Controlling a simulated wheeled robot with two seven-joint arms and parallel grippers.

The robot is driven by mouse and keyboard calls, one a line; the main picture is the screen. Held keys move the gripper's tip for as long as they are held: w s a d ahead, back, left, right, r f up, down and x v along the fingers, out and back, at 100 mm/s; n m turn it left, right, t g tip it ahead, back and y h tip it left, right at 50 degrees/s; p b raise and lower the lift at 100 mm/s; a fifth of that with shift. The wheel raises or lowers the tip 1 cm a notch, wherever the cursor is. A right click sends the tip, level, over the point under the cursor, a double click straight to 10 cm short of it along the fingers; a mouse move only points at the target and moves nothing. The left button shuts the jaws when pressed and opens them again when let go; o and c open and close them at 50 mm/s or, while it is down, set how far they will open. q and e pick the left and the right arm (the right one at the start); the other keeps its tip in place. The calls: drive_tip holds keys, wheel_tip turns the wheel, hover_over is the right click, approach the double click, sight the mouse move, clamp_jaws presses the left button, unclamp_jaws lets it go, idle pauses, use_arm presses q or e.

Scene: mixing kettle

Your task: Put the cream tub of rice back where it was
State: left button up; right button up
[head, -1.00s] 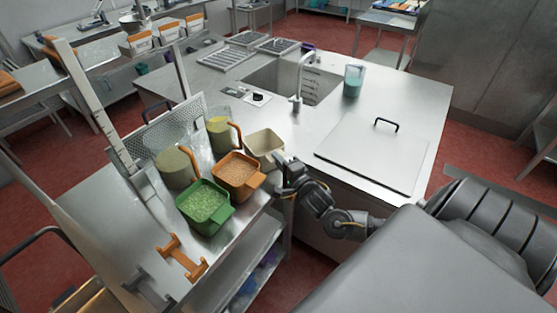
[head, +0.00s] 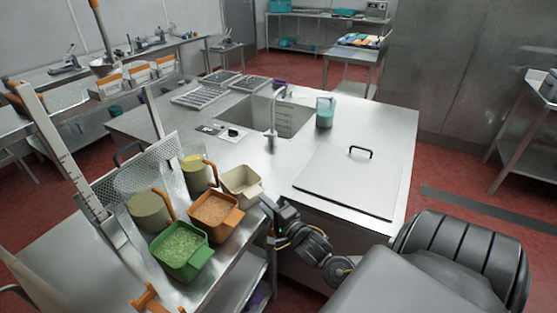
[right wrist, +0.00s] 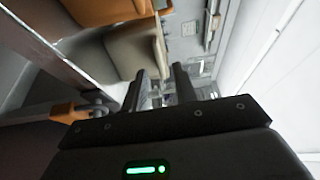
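The cream tub (head: 240,188) stands upright at the right end of a row of tubs on the side shelf, beside the orange tub (head: 215,215). Its inside looks pale; I cannot make out the rice. My right gripper (head: 267,203) is at the tub's near right corner. In the right wrist view its two fingers (right wrist: 158,88) are apart, with background showing between them. The cream tub (right wrist: 135,48) is just beyond and left of the fingertips there; I cannot tell whether they touch. My left gripper is out of view.
A green tub (head: 182,250) stands nearest on the shelf. Two round clear containers (head: 150,212) stand behind the tubs. The steel counter (head: 255,155) has a sink, a teal jug (head: 325,112) and a flat lid (head: 350,180) with a black handle.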

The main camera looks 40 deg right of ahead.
drive_tip(key=s+b, duration=0.1)
drive_tip(key=s, duration=0.5)
drive_tip(key=shift+s+a, duration=0.25)
drive_tip(key=shift+a, duration=0.05)
drive_tip(key=s+d+f+n+g, duration=0.1)
drive_tip(key=s+f+n+g, duration=0.2)
drive_tip(key=f, duration=0.9)
drive_tip(key=s+d+f+n+g+h, duration=0.15)
drive_tip(key=f+n, duration=0.35)
drive_tip(key=f, duration=0.6)
drive_tip(key=s+d+f+n+g, duration=0.1)
drive_tip(key=s+f+n+g, duration=0.25)
drive_tip(key=f, duration=0.85)
drive_tip(key=s+a+f+n+g+y, duration=0.1)
drive_tip(key=s+a+f+n+g, duration=0.35)
drive_tip(key=s+f, duration=0.75)
drive_tip(key=s+a+f+n+g+y, duration=0.1)
drive_tip(key=s+a+f+n+g, duration=0.1)
drive_tip(key=s+a+f, duration=0.2)
drive_tip(key=s+a+f+n+g+y, duration=0.1)
drive_tip(key=s+a+f+n+g, duration=0.1)
drive_tip(key=s, duration=0.8)
drive_tip(key=a+f+n, duration=0.1)
drive_tip(key=a+f, duration=0.1)
drive_tip(key=a, duration=0.1)
drive_tip(key=shift+s+a, duration=0.3)
drive_tip(key=shift+s, duration=0.05)
drive_tip(key=shift+n+g, duration=0.25)
drive_tip(key=shift+n, duration=0.05)
